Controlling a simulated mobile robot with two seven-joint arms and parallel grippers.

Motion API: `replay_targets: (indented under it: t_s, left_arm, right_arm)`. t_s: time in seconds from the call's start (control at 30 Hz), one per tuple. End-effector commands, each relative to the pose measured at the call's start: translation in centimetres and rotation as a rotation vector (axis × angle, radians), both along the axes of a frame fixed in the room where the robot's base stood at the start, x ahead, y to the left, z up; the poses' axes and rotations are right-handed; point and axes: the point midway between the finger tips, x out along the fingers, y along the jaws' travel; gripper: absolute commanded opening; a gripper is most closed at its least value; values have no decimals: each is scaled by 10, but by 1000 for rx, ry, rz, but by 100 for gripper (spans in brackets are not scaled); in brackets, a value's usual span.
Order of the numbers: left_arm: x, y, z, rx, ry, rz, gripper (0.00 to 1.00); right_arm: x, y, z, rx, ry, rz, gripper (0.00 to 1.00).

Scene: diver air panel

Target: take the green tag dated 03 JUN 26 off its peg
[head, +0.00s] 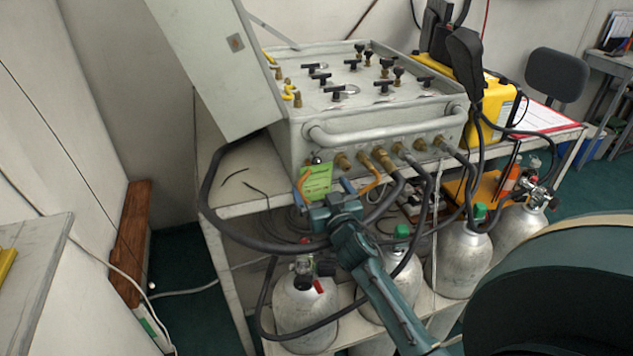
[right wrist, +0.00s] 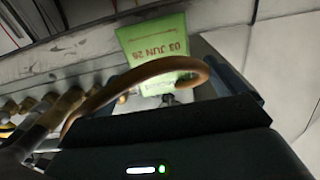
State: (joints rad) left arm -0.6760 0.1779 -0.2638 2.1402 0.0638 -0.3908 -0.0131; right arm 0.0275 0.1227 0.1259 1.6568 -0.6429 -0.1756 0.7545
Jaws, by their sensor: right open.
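The green tag (head: 317,178) hangs at the front left of the grey air panel, below its front edge. In the right wrist view the tag (right wrist: 155,48) appears upside down and reads 03 JUN 26. Nothing is held between the fingers. A curved orange-brown hose (right wrist: 150,72) crosses in front of the tag's lower part in the wrist view. My left gripper is not in view.
The air panel (head: 292,145) stands on a cart with its lid raised at left. Brass fittings (head: 381,157) and black hoses crowd the space right of the tag. Silver cylinders (head: 305,312) stand below. A yellow case (head: 497,101) stands behind at right.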

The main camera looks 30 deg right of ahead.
Motion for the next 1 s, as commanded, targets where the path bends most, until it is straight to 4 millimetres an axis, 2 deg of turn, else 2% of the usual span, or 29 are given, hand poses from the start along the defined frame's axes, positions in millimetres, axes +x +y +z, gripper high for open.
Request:
replay_targets:
  t_s: [0.13, 0.43, 1.0]
  left_arm:
    - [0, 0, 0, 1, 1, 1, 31]
    - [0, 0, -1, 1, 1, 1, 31]
    - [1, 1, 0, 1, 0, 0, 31]
  right_arm:
    - [11, -3, 0, -1, 0, 0, 96]
    - [13, -3, 0, -1, 0, 0, 96]
    - [12, -3, 0, 0, 1, 0, 49]
